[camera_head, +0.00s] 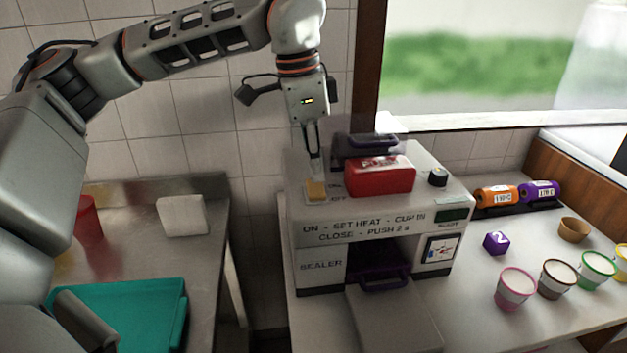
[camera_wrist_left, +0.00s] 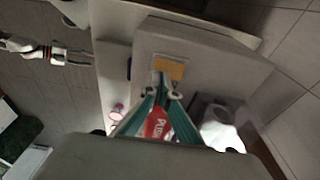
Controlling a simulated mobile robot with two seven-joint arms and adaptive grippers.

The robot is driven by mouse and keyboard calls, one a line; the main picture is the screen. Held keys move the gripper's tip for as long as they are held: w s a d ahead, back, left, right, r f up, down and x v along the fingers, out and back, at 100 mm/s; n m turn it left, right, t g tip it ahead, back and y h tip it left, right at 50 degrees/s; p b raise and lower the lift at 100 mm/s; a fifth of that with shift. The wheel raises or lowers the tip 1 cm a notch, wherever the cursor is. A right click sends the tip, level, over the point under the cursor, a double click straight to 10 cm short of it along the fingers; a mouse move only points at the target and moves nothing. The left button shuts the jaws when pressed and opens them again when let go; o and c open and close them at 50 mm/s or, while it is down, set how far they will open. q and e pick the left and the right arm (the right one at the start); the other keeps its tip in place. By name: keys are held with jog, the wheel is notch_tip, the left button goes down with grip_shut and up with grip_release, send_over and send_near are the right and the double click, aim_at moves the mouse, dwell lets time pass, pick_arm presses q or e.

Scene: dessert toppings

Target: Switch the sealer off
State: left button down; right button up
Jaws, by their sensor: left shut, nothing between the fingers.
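The sealer (camera_head: 320,215) is a grey box with printed steps on its sloped front. Its yellow-orange switch (camera_head: 316,190) sits at the top left, beside small ON and OFF lettering; it also shows in the left wrist view (camera_wrist_left: 170,68). My left gripper (camera_head: 316,170) points down with its fingers shut and empty, tips right at the switch. In the left wrist view the fingertips (camera_wrist_left: 164,90) are close to the switch's edge. I cannot tell whether they touch it. Which way the switch is tipped is unclear.
A red PUSH block (camera_head: 380,176) and a black knob (camera_head: 438,177) are on the sealer's top, close right of my left gripper. Several filled cups (camera_head: 515,288) stand on the right counter. A teal tray (camera_head: 130,310) lies at the left. A tiled wall is behind.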

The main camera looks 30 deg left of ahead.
aim_at(316, 192)
pick_arm(q)
jog(key=shift+r+p, duration=1.2)
jog(key=shift+r, duration=1.1)
